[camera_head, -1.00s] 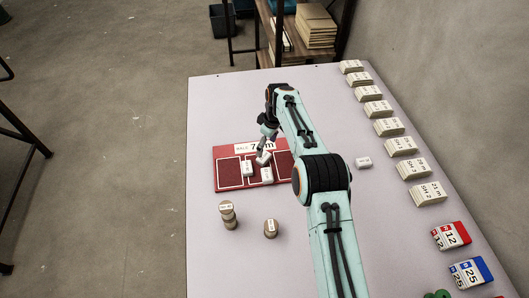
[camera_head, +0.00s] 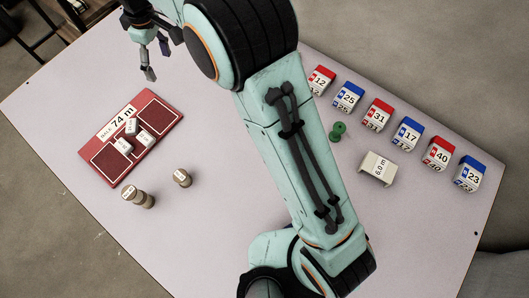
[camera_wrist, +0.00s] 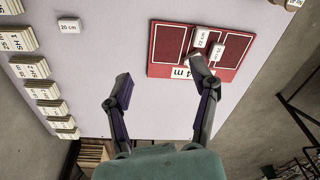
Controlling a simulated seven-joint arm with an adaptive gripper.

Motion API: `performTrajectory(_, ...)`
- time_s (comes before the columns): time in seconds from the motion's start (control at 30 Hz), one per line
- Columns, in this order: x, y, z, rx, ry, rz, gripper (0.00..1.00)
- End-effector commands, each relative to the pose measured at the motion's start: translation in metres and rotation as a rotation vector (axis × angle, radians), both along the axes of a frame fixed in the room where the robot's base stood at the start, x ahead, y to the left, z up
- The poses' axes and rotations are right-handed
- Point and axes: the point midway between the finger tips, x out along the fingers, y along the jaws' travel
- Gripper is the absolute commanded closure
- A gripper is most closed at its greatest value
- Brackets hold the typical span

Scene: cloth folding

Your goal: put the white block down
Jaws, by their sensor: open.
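Three small white blocks sit close together on the red board (camera_head: 157,112) with white outlines, at the left of the head view. One white block (camera_head: 131,126) lies nearest the board's label strip, another white block (camera_head: 146,138) is to its right, and a third white block (camera_head: 123,146) is below. My gripper (camera_head: 157,61) is open and empty, raised beyond the board's label side. In the wrist view my gripper (camera_wrist: 160,74) has its fingers wide apart; one fingertip overlaps the board and partly hides a block.
A lone white block (camera_wrist: 69,26) lies apart in the wrist view.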

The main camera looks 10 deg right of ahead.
Motion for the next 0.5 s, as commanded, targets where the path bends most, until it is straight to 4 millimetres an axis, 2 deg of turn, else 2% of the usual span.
performTrajectory(0.03,-0.013,-0.037,0.021,-0.006,0.0,-0.102,0.4)
performTrajectory(0.1,-0.039,-0.084,0.039,-0.017,0.013,-0.248,0.4)
performTrajectory(0.17,-0.067,-0.121,0.049,-0.023,0.024,-0.376,0.4)
performTrajectory(0.23,-0.106,-0.159,0.054,-0.028,0.04,-0.524,0.4)
performTrajectory(0.33,-0.162,-0.198,0.049,-0.03,0.063,-0.72,0.4)
performTrajectory(0.4,-0.197,-0.215,0.04,-0.028,0.078,-0.834,0.4)
performTrajectory(0.5,-0.235,-0.228,0.026,-0.025,0.096,-0.956,0.4)
